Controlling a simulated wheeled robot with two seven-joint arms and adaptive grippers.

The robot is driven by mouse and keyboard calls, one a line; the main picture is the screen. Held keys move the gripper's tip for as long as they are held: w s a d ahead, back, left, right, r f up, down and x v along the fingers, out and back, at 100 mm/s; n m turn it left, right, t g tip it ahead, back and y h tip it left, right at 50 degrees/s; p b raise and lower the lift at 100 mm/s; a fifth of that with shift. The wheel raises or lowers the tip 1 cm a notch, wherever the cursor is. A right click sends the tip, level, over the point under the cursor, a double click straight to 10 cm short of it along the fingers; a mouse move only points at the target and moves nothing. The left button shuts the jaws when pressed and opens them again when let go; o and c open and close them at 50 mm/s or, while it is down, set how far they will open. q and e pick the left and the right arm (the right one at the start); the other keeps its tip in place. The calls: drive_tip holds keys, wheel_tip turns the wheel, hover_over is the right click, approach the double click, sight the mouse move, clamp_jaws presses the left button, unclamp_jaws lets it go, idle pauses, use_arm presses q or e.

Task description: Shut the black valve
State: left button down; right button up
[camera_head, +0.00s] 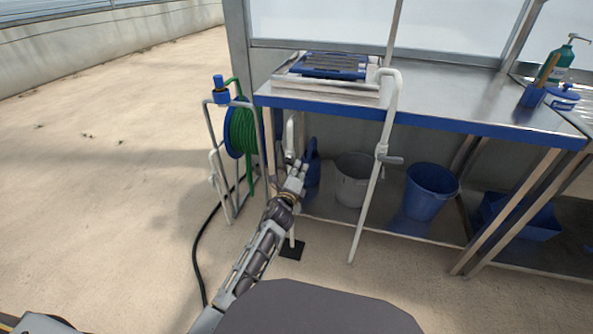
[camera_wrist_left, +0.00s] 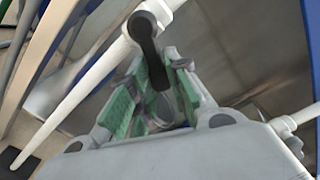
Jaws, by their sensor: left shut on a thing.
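The black valve's lever (camera_wrist_left: 152,55) shows in the left wrist view, rising from between my fingers to a white standpipe. My left gripper (camera_wrist_left: 155,95) has its green-padded fingers on both sides of the lever and is shut on it. In the head view my left gripper (camera_head: 296,175) is at the white standpipe (camera_head: 292,238) by the bench's left end. There the gripper hides the black valve. My right gripper is not in view.
A second white standpipe (camera_head: 369,205) with a grey lever (camera_head: 390,159) stands to the right. A green hose reel (camera_head: 242,132) is at the left. The metal bench (camera_head: 450,98) bears a seeder (camera_head: 333,66). A grey bucket (camera_head: 352,185) and blue bucket (camera_head: 427,195) stand below.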

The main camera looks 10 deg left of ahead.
use_arm(q)
drive_tip(key=shift+d+r+n+p, duration=0.1)
drive_tip(key=shift+r+n+p, duration=0.3)
drive_tip(key=shift+n, duration=0.45)
drive_tip(key=shift+d+r+n+p, duration=0.1)
drive_tip(key=shift+r+n+p, duration=0.25)
drive_tip(key=shift+n, duration=0.5)
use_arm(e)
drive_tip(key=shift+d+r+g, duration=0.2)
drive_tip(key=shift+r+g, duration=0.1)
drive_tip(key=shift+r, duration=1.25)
use_arm(q)
drive_tip(key=shift+f, duration=0.1)
drive_tip(key=c, duration=1.3)
unclamp_jaws()
drive_tip(key=shift+c, duration=0.2)
drive_tip(key=shift+s, duration=0.2)
drive_tip(key=s, duration=1.1)
drive_tip(key=shift+s+a, duration=0.25)
drive_tip(key=shift+s, duration=0.05)
